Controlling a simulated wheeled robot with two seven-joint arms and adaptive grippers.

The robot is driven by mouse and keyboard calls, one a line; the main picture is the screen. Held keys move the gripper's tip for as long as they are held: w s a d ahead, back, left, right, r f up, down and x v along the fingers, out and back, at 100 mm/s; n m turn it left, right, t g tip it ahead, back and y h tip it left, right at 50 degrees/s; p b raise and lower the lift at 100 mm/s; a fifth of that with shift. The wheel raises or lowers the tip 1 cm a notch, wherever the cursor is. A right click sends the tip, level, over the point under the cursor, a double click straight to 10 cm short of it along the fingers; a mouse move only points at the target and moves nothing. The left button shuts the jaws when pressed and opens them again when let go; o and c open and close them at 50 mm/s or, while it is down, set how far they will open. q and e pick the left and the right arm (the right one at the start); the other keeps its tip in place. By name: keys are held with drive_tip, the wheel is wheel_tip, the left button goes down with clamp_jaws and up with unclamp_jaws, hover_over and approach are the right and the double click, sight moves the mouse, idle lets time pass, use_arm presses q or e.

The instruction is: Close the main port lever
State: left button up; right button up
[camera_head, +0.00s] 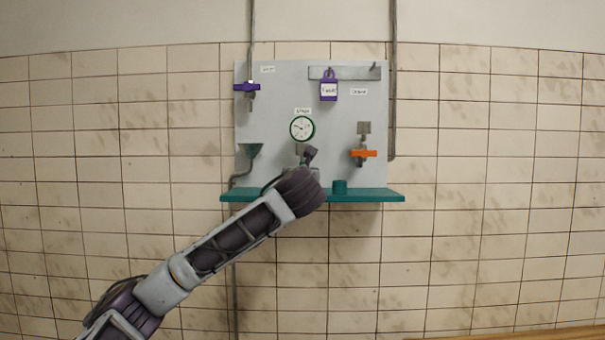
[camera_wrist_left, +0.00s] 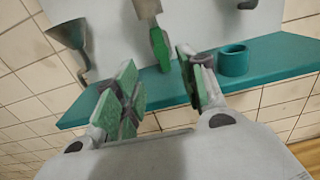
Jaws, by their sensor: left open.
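A short green lever handle (camera_wrist_left: 160,48) hangs below a grey pipe end (camera_wrist_left: 147,8) in the left wrist view. My left gripper (camera_wrist_left: 157,88) is open, its green-padded fingers on either side of the handle's line, with a gap. I cannot tell how far the handle is in depth. In the head view my left gripper (camera_head: 310,157) is below the round gauge (camera_head: 302,129), and my arm hides the handle there. A purple lever (camera_head: 247,87) is at upper left and an orange lever (camera_head: 363,153) at right. The labels are too small to read surely. My right gripper is not in view.
A teal shelf (camera_head: 376,196) runs along the bottom of the grey panel (camera_head: 343,117) and carries a teal cup (camera_head: 340,187), close to the right finger in the wrist view. A funnel (camera_head: 250,150) is at left. A purple padlock (camera_head: 328,90) hangs above.

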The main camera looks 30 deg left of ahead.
use_arm(q)
drive_tip(key=shift+p+x, duration=1.6)
drive_tip(key=shift+x, duration=4.4)
clamp_jaws()
